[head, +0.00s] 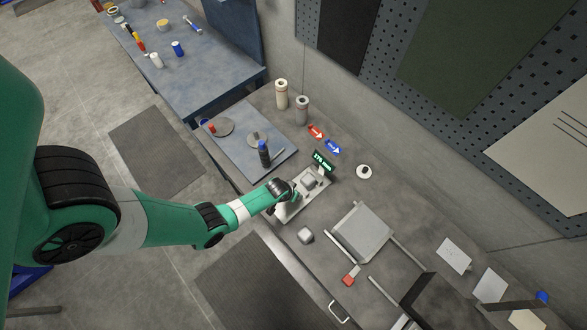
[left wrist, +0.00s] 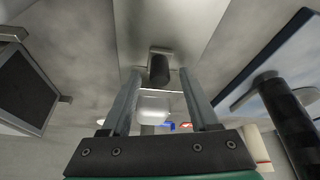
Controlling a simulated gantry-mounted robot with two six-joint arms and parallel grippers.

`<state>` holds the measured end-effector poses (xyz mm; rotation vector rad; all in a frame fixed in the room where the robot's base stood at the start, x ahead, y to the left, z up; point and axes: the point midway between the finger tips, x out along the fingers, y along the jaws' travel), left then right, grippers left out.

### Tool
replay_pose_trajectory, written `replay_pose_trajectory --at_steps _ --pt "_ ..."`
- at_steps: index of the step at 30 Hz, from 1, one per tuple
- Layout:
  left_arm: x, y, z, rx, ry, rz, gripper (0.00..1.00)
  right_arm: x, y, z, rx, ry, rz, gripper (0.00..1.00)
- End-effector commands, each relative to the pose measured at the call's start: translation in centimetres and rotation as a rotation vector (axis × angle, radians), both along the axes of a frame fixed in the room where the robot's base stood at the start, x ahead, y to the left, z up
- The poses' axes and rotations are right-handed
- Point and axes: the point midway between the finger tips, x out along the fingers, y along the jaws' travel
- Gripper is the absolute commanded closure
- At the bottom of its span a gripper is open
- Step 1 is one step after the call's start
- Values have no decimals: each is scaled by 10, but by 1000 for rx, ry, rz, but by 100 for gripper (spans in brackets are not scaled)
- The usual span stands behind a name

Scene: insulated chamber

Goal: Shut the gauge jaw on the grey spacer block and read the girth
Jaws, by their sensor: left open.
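The gauge (head: 290,211) is a pale plate on the bench, with a dark display (head: 322,163) at its far end showing green digits that look like 176 mm. A light grey block (head: 309,182) sits on the gauge, and a pale block also shows between my fingers in the left wrist view (left wrist: 153,106). My left gripper (head: 294,192) is over the near part of the gauge. In the left wrist view, its fingers (left wrist: 159,75) are open on either side of a dark upright knob (left wrist: 158,69); contact cannot be told. My right gripper is not in view.
Red (head: 316,131) and blue (head: 332,146) arrow markers lie behind. A grey tray (head: 361,232) stands to the right.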

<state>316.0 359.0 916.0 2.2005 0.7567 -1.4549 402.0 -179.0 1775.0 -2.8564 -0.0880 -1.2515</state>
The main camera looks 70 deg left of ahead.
Motion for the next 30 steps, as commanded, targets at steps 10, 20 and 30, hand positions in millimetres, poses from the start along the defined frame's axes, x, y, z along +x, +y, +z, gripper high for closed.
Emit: replay_pose_trajectory --at_steps 10,20,30 --pt "1 0 0 1 -1 0 57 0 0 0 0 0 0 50" --pt "0 0 0 1 -1 0 100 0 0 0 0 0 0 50" --pt "0 0 0 1 -1 0 100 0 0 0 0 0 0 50"
